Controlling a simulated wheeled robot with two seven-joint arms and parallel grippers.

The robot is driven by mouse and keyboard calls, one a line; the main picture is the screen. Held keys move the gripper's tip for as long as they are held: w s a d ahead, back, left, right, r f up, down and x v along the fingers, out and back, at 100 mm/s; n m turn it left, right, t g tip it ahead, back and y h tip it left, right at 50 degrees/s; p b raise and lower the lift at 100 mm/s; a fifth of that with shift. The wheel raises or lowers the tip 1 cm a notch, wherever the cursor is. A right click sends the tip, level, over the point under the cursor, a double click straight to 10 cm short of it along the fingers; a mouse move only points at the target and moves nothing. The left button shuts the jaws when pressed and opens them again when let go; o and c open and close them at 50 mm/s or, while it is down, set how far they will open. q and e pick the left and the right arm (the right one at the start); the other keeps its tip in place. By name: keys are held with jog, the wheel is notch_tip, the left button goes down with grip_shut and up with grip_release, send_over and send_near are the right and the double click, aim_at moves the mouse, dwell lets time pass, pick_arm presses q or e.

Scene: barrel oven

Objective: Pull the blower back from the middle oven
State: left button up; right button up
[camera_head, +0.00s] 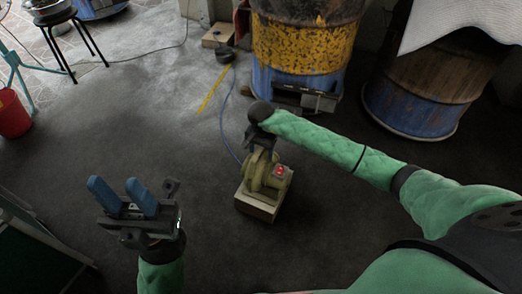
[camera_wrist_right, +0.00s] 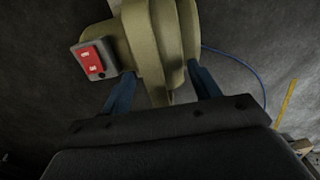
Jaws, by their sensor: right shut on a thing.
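The blower (camera_head: 268,175) is an olive-yellow machine with a red switch, on a pale base on the dark floor, in the middle of the head view. It stands in front of the middle oven (camera_head: 303,45), a yellow and blue rusty barrel, with a gap of floor between them. My right gripper (camera_head: 260,148) is at the blower's top. In the right wrist view, its blue fingers (camera_wrist_right: 163,88) are on either side of the blower's narrow part (camera_wrist_right: 152,45), shut on it. My left gripper (camera_head: 124,196) is open and empty, left of the blower.
Another barrel oven (camera_head: 425,85) stands at the right. A blue cord (camera_head: 223,125) runs on the floor behind the blower, near a yellow strip (camera_head: 208,98). A red bucket (camera_head: 13,115) and a stool (camera_head: 62,30) are at the left. The floor between my grippers is clear.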

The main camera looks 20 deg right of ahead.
jog(key=shift+w+r, duration=0.15)
jog(key=shift+r, duration=0.1)
jog(key=o, duration=1.7)
jog(key=shift+o, duration=0.2)
jog(key=shift+s+f, duration=0.3)
jog(key=shift+f, duration=0.15)
jog(key=shift+w+r, duration=0.1)
jog(key=shift+r, duration=0.25)
notch_tip(320, 180, up, 6)
jog(key=shift+w+r+p, duration=0.15)
jog(key=shift+r+p, duration=0.05)
jog(key=shift+p, duration=0.25)
jog(key=shift+r, duration=0.65)
